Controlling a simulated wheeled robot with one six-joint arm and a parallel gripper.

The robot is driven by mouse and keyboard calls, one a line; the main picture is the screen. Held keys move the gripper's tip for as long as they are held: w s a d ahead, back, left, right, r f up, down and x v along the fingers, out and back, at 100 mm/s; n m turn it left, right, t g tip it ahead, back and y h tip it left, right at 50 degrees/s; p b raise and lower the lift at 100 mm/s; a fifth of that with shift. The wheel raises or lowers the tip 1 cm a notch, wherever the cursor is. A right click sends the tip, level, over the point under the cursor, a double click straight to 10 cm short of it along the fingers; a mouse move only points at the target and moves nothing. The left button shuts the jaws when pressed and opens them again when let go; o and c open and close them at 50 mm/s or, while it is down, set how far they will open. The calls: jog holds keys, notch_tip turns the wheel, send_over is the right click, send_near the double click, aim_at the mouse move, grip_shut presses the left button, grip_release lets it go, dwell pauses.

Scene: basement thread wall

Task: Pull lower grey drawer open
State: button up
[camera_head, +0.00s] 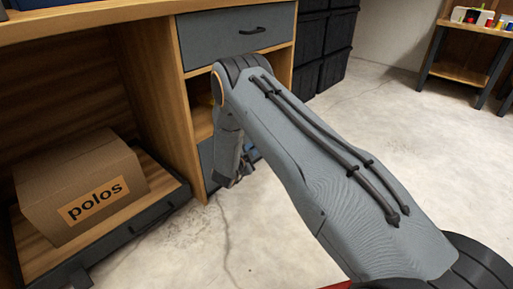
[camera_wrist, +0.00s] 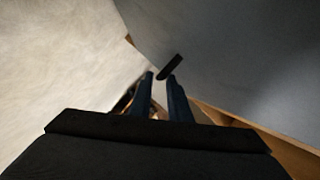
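The lower grey drawer (camera_head: 207,158) is in the wooden cabinet, mostly hidden behind my arm in the head view. In the wrist view its grey front (camera_wrist: 240,60) fills the upper right, with a short black handle (camera_wrist: 170,67). My gripper (camera_head: 236,181) hangs low in front of this drawer. In the wrist view the two fingers of my gripper (camera_wrist: 160,76) are apart, with a narrow gap. The handle lies at the fingertips, across the gap and close to the right finger. I cannot tell if they touch. I see no clear opening at the drawer.
An upper grey drawer (camera_head: 225,38) with a black handle is shut above an open shelf gap. A cardboard box (camera_head: 80,180) marked "polos" sits on a low pulled-out tray (camera_head: 150,218) at left. Black bins (camera_head: 322,45) stand behind. Concrete floor (camera_head: 210,250) is clear in front.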

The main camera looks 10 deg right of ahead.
jog(key=shift+b+x, duration=0.8)
jog(key=shift+x, duration=1.2)
jog(key=shift+c, duration=0.4)
grip_shut()
jog(key=shift+s, duration=0.15)
